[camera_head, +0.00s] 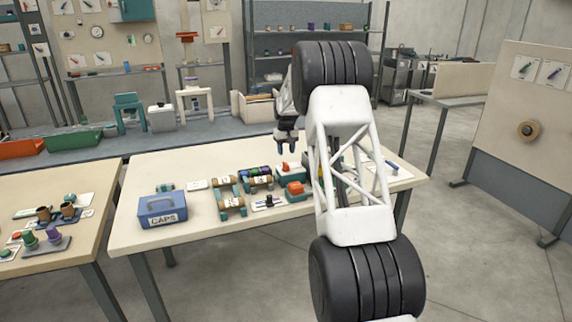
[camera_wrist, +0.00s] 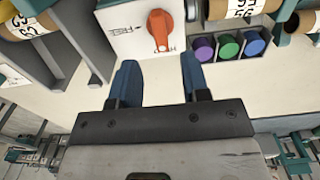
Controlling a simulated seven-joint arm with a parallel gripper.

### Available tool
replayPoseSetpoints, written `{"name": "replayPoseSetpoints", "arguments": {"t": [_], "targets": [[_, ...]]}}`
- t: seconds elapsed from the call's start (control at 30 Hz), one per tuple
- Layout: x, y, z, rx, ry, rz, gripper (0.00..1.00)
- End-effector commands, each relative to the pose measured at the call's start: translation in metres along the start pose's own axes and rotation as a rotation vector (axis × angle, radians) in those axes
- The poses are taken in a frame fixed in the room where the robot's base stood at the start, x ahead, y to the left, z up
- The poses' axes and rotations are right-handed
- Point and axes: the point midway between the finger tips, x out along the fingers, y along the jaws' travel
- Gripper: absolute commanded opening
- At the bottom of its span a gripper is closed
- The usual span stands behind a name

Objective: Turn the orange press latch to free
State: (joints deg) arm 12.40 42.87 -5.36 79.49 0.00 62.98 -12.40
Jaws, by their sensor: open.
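The orange press latch (camera_wrist: 160,30) sits on a white panel (camera_wrist: 125,32) in the wrist view. Its narrow end points down the picture, at a partly covered label beginning with H. A mark reading FREE (camera_wrist: 125,29) lies to its left. In the head view the latch (camera_head: 289,166) is small, on a white-topped box right of the coloured caps. My gripper (camera_wrist: 160,82) is open and empty, its blue fingers below the latch in the wrist view and apart from it. In the head view my gripper (camera_head: 287,145) hangs above the box.
Purple, green and blue caps (camera_wrist: 229,46) stand in a dark tray right of the panel, close to a finger. Numbered rolls lie nearby. In the head view another orange-topped teal part (camera_head: 295,189) is in front, and a blue CAPS box (camera_head: 162,210) stands left.

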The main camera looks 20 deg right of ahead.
Motion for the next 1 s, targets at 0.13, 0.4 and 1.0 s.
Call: {"name": "replayPoseSetpoints", "arguments": {"t": [0.13,0.4,1.0], "targets": [[0.016,0.0,0.001,0.0,-0.003,-0.001,0.43],[0.048,0.0,0.001,0.0,-0.002,0.0,0.43],[0.068,0.0,0.001,0.0,-0.001,0.0,0.43]]}}
